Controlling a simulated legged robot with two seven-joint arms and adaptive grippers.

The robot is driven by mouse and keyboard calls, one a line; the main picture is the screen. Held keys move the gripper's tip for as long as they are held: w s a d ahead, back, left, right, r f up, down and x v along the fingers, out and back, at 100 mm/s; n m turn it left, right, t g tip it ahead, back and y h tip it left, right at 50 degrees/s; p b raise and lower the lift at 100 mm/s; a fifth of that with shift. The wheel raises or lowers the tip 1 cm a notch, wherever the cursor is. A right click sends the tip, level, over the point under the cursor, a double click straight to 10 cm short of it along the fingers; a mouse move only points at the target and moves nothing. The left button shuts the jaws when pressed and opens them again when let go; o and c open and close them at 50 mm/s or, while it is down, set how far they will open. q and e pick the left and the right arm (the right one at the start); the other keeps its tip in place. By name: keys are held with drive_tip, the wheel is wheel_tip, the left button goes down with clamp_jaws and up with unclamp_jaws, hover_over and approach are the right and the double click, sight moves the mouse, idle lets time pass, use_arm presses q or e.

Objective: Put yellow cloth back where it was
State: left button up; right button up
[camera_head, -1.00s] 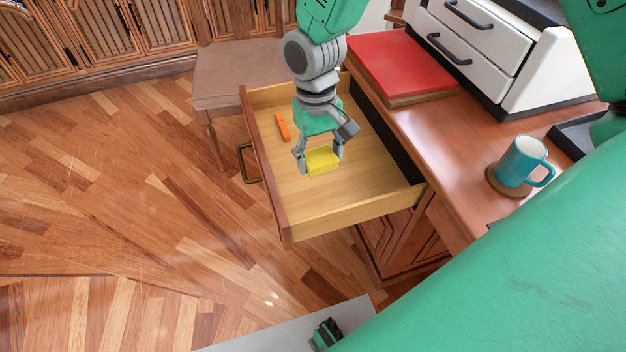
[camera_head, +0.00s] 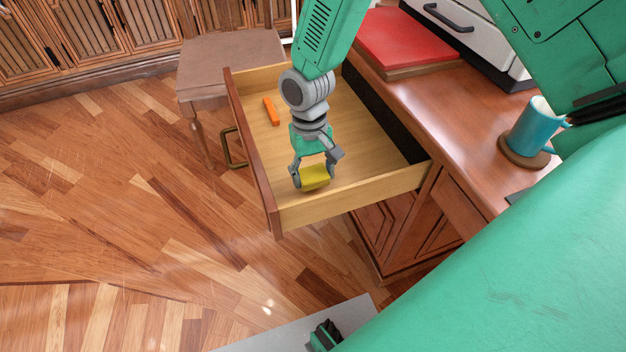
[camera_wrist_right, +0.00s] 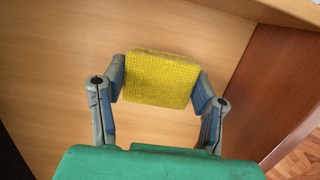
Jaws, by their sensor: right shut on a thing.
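The yellow cloth (camera_head: 315,177) is a small folded block with a woven texture. My right gripper (camera_head: 312,174) is shut on it, one finger at each side, inside the open drawer (camera_head: 350,198) near its front end. In the right wrist view the cloth (camera_wrist_right: 160,79) sits between the fingertips of the right gripper (camera_wrist_right: 158,88), with the drawer's wooden floor (camera_wrist_right: 60,60) behind it. I cannot tell whether the cloth touches the floor. My left gripper is not clearly in view.
An orange object (camera_head: 271,111) lies in the drawer's far part. On the desk (camera_head: 440,125) are a red book (camera_head: 410,38), a teal mug (camera_head: 532,128) on a coaster (camera_head: 522,155), and a white drawer unit (camera_head: 465,35). A chair (camera_head: 225,65) stands behind the drawer.

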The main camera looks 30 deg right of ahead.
sight(311, 168)
wheel_tip(311, 168, down, 2)
drive_tip(key=shift+f, duration=0.2)
drive_tip(key=shift+r, duration=0.1)
drive_tip(key=shift+f, duration=0.2)
drive_tip(key=o, duration=1.1)
drive_tip(key=r+p, duration=0.1)
drive_tip(key=r, duration=0.3)
drive_tip(key=w+r+p, duration=0.1)
drive_tip(key=r, duration=0.3)
drive_tip(key=r+p, duration=0.1)
drive_tip(key=r, duration=0.3)
drive_tip(key=shift+w+d+r+p, duration=0.15)
drive_tip(key=shift+w+d+p, duration=0.15)
drive_tip(key=shift+w, duration=0.1)
